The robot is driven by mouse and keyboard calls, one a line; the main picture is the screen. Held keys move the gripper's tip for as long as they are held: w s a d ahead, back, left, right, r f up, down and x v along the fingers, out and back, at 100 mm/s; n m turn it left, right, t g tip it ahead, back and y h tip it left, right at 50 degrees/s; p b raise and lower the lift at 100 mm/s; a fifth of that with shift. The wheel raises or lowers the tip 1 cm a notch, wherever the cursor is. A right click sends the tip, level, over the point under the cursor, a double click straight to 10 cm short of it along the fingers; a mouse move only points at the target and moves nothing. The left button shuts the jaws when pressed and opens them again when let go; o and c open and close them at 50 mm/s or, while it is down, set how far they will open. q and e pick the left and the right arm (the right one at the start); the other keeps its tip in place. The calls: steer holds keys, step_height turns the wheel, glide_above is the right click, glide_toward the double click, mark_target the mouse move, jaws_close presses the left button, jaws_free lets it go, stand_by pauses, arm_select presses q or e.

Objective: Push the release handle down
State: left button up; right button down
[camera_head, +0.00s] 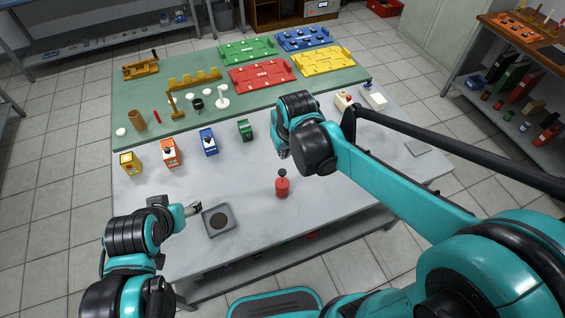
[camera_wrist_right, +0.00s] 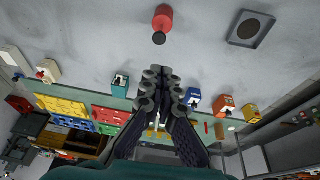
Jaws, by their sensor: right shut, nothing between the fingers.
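A small red cylinder (camera_head: 282,188) with a black ball-topped handle (camera_head: 283,172) stands upright on the grey table. It is the likeliest release handle, though no label shows. In the right wrist view the red body (camera_wrist_right: 162,18) and its black knob (camera_wrist_right: 158,38) are at the top, clear of the fingers. My right gripper (camera_head: 283,153) is above the table, behind the red cylinder and apart from it, partly hidden by its own wrist. Its fingers (camera_wrist_right: 160,88) are shut and empty. My left gripper (camera_head: 195,209) is low at the left, beside a grey square block; its jaw gap is unclear.
The grey square block (camera_head: 218,221) has a dark round centre. Yellow (camera_head: 131,162), orange (camera_head: 171,153), blue (camera_head: 208,142) and green (camera_head: 246,130) boxes stand in a row behind. The green mat (camera_head: 150,97) holds coloured plates and small parts. Table right of the red cylinder is clear.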

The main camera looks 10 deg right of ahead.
mark_target(283, 174)
steer(key=b+x, duration=0.1)
steer(key=x, duration=0.3)
steer(key=b+x, duration=0.2)
steer(key=x, duration=0.3)
steer(key=b+x, duration=0.2)
steer(key=x, duration=0.2)
steer(key=shift+s+d+f, duration=0.2)
steer(key=shift+s+f, duration=0.1)
steer(key=shift+f, duration=0.1)
step_height(283, 174, down, 4)
steer(key=b, duration=0.3)
steer(key=shift+f, duration=0.15)
steer(key=shift+s, duration=0.1)
